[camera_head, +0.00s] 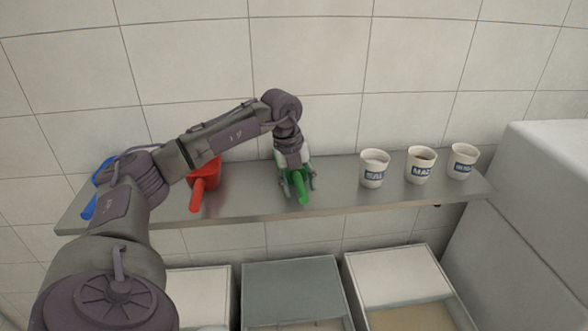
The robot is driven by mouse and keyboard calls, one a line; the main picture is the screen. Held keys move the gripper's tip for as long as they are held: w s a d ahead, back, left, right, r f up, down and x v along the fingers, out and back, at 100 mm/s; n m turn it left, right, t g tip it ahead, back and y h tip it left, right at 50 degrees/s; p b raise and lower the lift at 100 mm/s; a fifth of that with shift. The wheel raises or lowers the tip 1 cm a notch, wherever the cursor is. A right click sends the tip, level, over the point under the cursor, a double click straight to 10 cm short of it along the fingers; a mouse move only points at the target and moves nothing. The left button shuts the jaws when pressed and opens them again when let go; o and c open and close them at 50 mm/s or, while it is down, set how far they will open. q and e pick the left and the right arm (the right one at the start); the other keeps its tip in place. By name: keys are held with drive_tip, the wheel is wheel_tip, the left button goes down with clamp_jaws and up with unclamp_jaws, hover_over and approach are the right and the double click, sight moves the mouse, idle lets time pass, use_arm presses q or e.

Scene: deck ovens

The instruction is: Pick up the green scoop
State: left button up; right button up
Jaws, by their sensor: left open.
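The green scoop (302,188) lies on the metal shelf (340,203), its handle pointing toward me. My left gripper (299,187) is over the scoop from above, with its open fingers on either side of the green handle. Whether the fingers touch the handle I cannot tell. Part of the scoop is hidden behind the gripper. My right gripper is not in view.
A red scoop (197,193) and a partly hidden blue scoop (89,207) lie to the left on the shelf. Three labelled cups (374,169) stand on the right. Open bins (293,288) stand below the shelf. A white box-like unit (540,220) is at right.

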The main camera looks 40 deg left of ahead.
use_arm(q)
clamp_jaws()
drive_tip(key=shift+r, duration=0.15)
